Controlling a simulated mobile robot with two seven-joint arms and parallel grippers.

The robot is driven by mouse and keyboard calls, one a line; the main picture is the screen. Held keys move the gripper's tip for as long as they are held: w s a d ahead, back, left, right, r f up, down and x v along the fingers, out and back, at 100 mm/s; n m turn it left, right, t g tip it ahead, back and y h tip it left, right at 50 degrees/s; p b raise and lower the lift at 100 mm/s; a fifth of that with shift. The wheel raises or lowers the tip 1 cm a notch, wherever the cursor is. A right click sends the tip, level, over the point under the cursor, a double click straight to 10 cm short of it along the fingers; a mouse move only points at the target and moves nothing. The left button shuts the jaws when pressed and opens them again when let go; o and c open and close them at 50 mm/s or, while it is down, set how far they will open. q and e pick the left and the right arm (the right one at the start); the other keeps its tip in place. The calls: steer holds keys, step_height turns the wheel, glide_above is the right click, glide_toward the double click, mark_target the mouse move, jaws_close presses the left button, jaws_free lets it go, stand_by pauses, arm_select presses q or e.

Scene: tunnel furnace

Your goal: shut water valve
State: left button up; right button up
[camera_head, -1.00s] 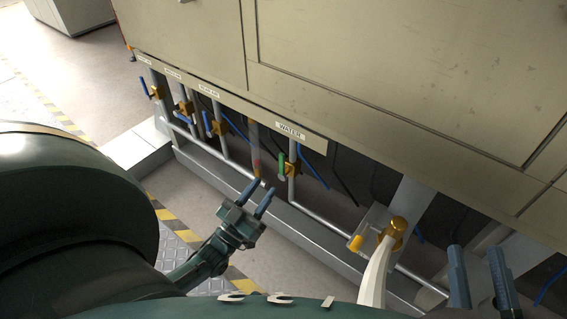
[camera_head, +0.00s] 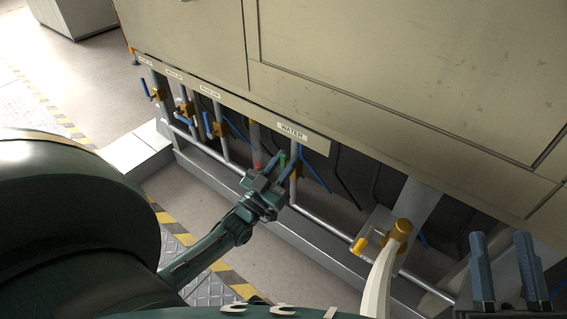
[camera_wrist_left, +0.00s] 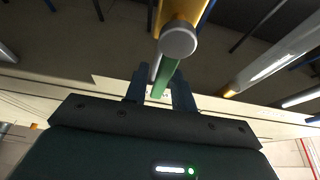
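The water valve is a brass-coloured body (camera_head: 294,172) on a vertical pipe under the "WATER" label (camera_head: 292,131). Its green handle (camera_head: 283,160) stands roughly along the pipe. My left gripper (camera_head: 281,158) is at the handle, with its fingers open on either side of it. The brass valve body (camera_wrist_left: 180,14) is just beyond the fingertips. My right gripper (camera_head: 503,240) is open and empty at the lower right.
Several blue-handled valves, one of them here (camera_head: 209,124), stand on pipes to the left. A horizontal pipe (camera_head: 325,223) runs below the valves. A yellow-handled brass valve (camera_head: 401,230) is at the right. The cabinet (camera_head: 400,70) overhangs the pipes.

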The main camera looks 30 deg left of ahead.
arm_select(q)
jaws_close()
